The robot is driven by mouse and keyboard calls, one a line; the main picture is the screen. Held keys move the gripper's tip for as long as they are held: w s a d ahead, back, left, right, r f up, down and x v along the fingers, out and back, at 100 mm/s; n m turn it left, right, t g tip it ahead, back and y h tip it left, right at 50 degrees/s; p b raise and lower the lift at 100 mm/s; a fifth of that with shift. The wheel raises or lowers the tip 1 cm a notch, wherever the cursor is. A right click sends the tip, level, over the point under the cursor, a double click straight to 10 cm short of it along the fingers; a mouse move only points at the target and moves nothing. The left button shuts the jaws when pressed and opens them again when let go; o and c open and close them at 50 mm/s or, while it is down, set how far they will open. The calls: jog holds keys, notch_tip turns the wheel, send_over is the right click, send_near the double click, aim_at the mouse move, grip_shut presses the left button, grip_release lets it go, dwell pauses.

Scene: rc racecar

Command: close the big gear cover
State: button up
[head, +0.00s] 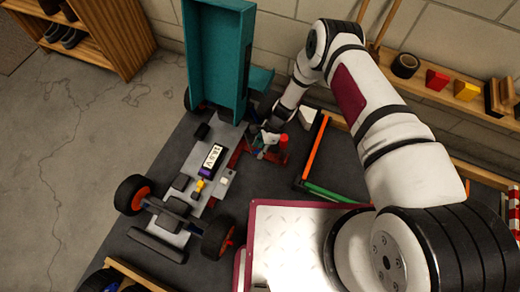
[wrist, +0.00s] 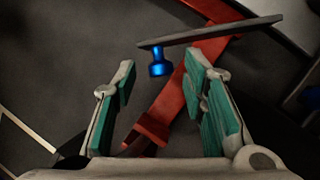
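My gripper (wrist: 162,85) is open, its two teal-padded fingers spread apart in the wrist view. A blue knob (wrist: 158,62) under a thin grey plate (wrist: 210,31) shows between and beyond the fingertips, apart from them. A red bar (wrist: 185,85) runs diagonally behind the knob. In the head view my gripper (head: 268,143) is beside the grey car chassis (head: 178,222), close to a red part (head: 239,152). A tall teal shell (head: 211,60) stands upright at the chassis's far end. I cannot tell for certain which part is the big gear cover.
The chassis carries a labelled battery (head: 212,160) and wheels (head: 133,195). Orange and green bars (head: 314,148) lie right of my gripper. A shelf with tape (head: 405,66) and coloured blocks runs along the wall. A wooden shoe rack (head: 117,40) stands at upper left; the floor at left is clear.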

grip_shut()
jog(key=shift+s+a+m+p, duration=0.3)
jog(key=shift+s+a+m, duration=0.1)
jog(key=shift+a+m, duration=0.2)
jog(key=shift+s+a+m+t+y, duration=0.3)
jog(key=shift+a+m+t, duration=0.35)
jog(key=shift+m, duration=0.25)
grip_release()
jog(key=shift+f, duration=0.1)
jog(key=shift+d, duration=0.1)
